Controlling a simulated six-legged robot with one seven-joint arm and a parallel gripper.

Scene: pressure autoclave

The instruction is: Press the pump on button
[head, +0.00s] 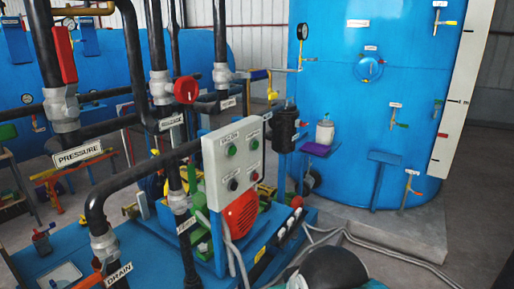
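A light grey control box (217,172) stands in the middle of the head view, facing me at a slight angle. Its upper row has a left green button (231,150) and a right green button (254,144). Small labels sit above the buttons, too small to read, so I cannot tell which is pump on. Nothing covers the box front. My gripper's fingers do not show. A dark rounded shape at the bottom edge may be part of my arm.
Thick black pipes with the PRESSURE label (78,154) and the DRAIN label (118,274) stand left of the box. A red motor cover (241,214) sits below it on a blue base. A big blue tank (345,120) stands behind right. Grey hoses cross the floor.

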